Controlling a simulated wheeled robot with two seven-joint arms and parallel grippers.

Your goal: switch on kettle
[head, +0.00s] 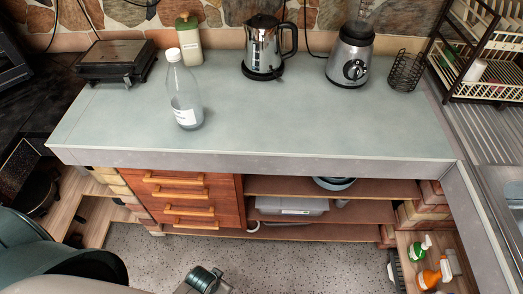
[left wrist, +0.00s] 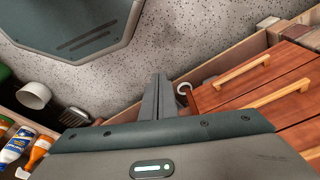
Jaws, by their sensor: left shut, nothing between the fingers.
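The kettle (head: 262,48) is shiny steel with a black lid, a black handle on its right side and a black base. It stands upright at the back of the grey-green counter (head: 270,120), near the stone wall. Its switch is too small to make out. My left gripper (left wrist: 158,92) shows in the left wrist view with its two fingers together and nothing between them. It is low, over the speckled floor near the wooden drawers, well away from the kettle. My right gripper is not seen.
A clear bottle (head: 184,95) stands at the counter's left-middle, with a green-capped container (head: 189,42) and a dark grill (head: 113,60) behind. A blender (head: 350,58) and wire holder (head: 406,71) stand right of the kettle. The counter's front middle is clear. Drawers (head: 180,193) are below.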

